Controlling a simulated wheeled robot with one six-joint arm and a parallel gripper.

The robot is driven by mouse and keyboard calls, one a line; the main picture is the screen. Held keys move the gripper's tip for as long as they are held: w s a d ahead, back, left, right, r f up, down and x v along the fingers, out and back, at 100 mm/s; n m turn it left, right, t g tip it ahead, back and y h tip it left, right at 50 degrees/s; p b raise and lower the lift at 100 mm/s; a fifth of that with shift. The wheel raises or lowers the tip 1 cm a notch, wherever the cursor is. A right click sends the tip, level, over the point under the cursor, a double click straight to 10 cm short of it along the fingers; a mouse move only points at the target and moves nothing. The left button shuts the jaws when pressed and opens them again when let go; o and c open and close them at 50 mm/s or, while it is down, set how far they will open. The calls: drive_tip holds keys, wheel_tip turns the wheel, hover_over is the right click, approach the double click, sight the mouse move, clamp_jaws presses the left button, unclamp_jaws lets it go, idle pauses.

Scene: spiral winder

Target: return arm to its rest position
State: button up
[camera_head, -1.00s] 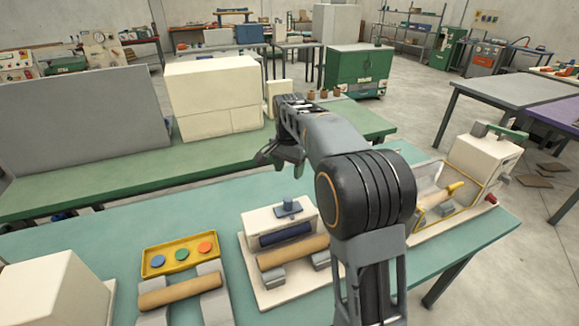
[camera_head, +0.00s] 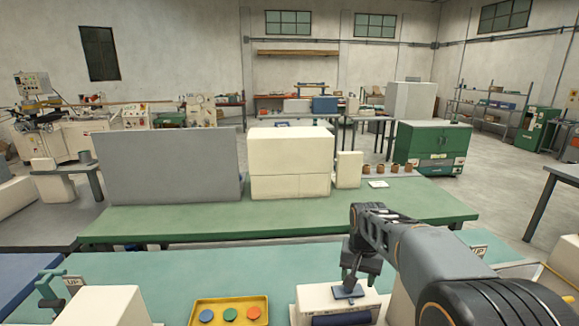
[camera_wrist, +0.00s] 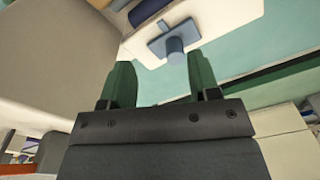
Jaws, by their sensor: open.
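My arm (camera_head: 435,255) reaches in from the lower right of the head view and bends down at the wrist. My gripper (camera_head: 355,278) hangs in front of the white machine with the blue knob (camera_head: 348,292) in that picture. In the wrist view the green fingers of my gripper (camera_wrist: 160,78) stand wide apart with nothing between them. The blue knob on its blue plate (camera_wrist: 175,46) shows beyond the fingertips, apart from them. The height of the gripper above the machine is hard to tell.
A yellow tray (camera_head: 229,311) with several coloured discs stands on the teal table (camera_head: 200,270). A white box (camera_head: 105,305) is at the lower left. Behind, a green bench (camera_head: 270,222) carries a grey panel (camera_head: 170,165) and a cream box (camera_head: 290,165).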

drive_tip(key=s+a+n+t, duration=0.1)
drive_tip(key=s+n+t, duration=0.2)
drive_tip(key=s, duration=1.4)
drive_tip(key=shift+s+a+r+n, duration=0.25)
drive_tip(key=shift+n, duration=0.25)
